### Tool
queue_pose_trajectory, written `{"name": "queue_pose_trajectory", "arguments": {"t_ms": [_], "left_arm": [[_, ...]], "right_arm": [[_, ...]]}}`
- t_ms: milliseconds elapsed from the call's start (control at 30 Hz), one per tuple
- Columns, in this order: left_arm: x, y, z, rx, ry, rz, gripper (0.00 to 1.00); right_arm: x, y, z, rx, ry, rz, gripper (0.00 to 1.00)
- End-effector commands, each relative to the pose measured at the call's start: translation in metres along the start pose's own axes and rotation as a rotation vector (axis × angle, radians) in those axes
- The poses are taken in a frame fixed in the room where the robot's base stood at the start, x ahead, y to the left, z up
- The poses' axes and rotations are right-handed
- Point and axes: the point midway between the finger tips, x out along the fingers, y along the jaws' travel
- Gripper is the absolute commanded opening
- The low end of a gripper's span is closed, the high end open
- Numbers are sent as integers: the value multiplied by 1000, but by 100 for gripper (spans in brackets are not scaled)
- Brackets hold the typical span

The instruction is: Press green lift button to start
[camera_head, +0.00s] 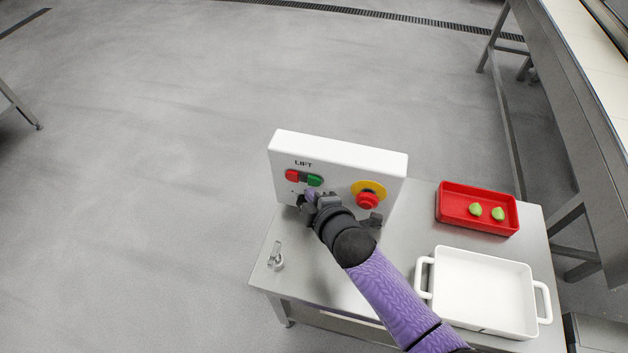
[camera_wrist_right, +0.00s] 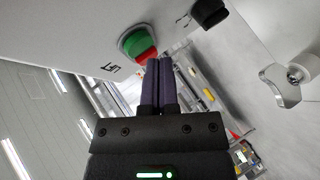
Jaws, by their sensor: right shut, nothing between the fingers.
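A white control box (camera_head: 338,150) labelled LIFT stands on the steel table. The green button (camera_head: 314,180) sits on its front, just right of the red button (camera_head: 292,175). In the right wrist view the green button (camera_wrist_right: 136,38) and the red button (camera_wrist_right: 148,56) show just beyond my fingertips. My right gripper (camera_head: 310,196) is shut and empty, its purple fingertips just below the green button in the head view. I cannot tell whether they touch the box. My left gripper is not in view.
A yellow-ringed red emergency knob (camera_head: 367,200) is on the box's right side. A small metal piece (camera_head: 275,256) lies at the table's left. A red tray (camera_head: 450,207) with two green pieces and a white handled dish (camera_head: 480,282) stand at the right.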

Motion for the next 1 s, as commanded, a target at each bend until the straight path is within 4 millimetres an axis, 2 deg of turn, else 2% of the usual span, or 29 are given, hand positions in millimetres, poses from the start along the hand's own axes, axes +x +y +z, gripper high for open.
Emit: {"name": "queue_pose_trajectory", "arguments": {"t_ms": [467, 1000], "left_arm": [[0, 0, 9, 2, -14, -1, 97], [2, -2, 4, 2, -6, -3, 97]], "right_arm": [[6, 4, 4, 0, 0, 0, 0], [9, 7, 7, 0, 0, 0, 0]]}}
